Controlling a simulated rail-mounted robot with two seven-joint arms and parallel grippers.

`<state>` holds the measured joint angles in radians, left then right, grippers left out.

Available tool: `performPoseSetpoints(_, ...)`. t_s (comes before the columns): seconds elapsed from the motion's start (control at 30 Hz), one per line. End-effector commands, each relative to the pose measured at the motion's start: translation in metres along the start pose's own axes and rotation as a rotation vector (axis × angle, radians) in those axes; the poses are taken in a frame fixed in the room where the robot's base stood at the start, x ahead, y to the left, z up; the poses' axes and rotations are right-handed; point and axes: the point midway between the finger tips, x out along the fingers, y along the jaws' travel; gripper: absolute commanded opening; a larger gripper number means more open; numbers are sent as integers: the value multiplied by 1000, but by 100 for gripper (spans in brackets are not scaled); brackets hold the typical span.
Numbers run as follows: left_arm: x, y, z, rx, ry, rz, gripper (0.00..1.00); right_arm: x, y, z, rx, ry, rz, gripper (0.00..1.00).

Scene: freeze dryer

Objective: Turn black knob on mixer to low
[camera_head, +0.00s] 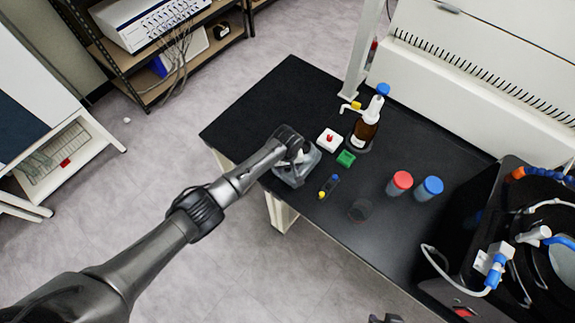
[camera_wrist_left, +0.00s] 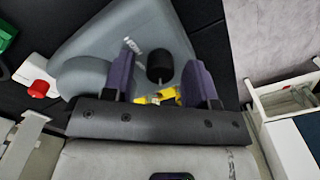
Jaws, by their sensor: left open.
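The grey mixer (camera_head: 284,174) stands near the front-left edge of the black bench, partly covered by my left arm in the head view. In the left wrist view the mixer body (camera_wrist_left: 95,50) fills the upper middle, with the black knob (camera_wrist_left: 160,68) on its face. My left gripper (camera_wrist_left: 160,56) is open, with one purple finger on each side of the knob. Gaps show between knob and fingers, so I see no contact. The knob's setting cannot be read. A dark part at the bottom edge of the head view may be my right gripper (camera_head: 385,319).
Near the mixer are a white box with a red top (camera_head: 330,140), a green block (camera_head: 346,158) and a small yellow-and-blue item (camera_head: 328,187). A brown bottle (camera_head: 364,130), red-capped jar (camera_head: 399,183) and blue-capped jar (camera_head: 429,188) stand farther right. The bench's back-left corner is clear.

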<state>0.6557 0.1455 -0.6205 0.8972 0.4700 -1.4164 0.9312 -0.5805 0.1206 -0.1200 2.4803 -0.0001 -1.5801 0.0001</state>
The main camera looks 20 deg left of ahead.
Motion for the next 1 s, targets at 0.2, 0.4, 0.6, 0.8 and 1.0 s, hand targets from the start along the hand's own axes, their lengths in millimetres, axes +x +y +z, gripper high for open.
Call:
performPoseSetpoints(0.2,0,0,0,0,0,0,38,0,1,0,-2,-1,1,43)
performPoseSetpoints(0.4,0,0,0,0,0,0,19,0,0,0,-2,-1,1,43)
performPoseSetpoints(0.6,0,0,0,0,0,0,3,0,0,0,-2,-1,1,43)
performPoseSetpoints(0.8,-1,0,0,25,-1,0,3,-2,0,0,-1,-1,1,43)
performPoseSetpoints(1.0,-2,0,0,129,-2,1,3,-8,0,-2,1,-1,-1,43)
